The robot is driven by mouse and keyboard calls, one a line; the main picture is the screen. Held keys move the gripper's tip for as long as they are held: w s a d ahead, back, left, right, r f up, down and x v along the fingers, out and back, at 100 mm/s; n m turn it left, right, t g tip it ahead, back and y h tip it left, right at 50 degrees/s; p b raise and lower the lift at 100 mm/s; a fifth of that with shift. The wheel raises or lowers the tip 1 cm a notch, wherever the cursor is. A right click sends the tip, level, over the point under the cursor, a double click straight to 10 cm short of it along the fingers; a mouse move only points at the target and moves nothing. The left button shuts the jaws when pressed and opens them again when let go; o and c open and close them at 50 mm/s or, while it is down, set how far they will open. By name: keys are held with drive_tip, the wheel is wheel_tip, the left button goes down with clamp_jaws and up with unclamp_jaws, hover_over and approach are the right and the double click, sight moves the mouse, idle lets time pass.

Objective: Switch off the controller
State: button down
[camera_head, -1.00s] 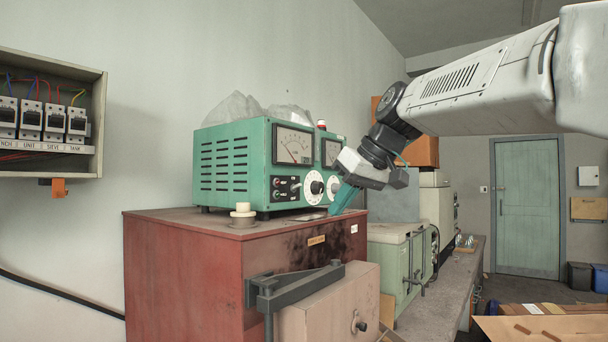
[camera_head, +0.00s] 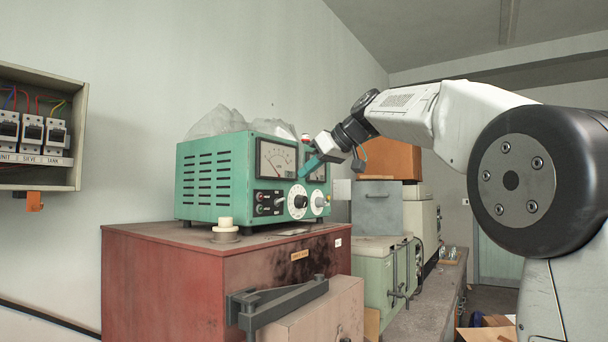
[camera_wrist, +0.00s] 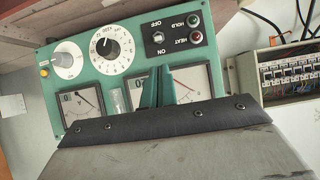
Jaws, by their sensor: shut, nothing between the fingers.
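The controller is a green box (camera_head: 215,180) with two dial meters, knobs and a small dark switch plate on its front. I cannot tell which way the lever points. My gripper (camera_head: 303,172) is shut and empty, its teal fingers in front of the meters. In the wrist view the fingers (camera_wrist: 157,75) point toward the switch plate, apart from the switch in the picture; I cannot tell whether they touch the panel.
The controller stands on a red cabinet (camera_head: 170,280), with a cream round knob-like piece (camera_head: 225,232) at its front edge. A breaker box (camera_head: 82,130) hangs on the left wall. Green and grey boxes (camera_head: 378,205) stand to the right along the bench.

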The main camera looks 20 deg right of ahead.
sight(280, 200)
drive_tip(key=x, duration=0.8)
drive_tip(key=shift+a, duration=0.15)
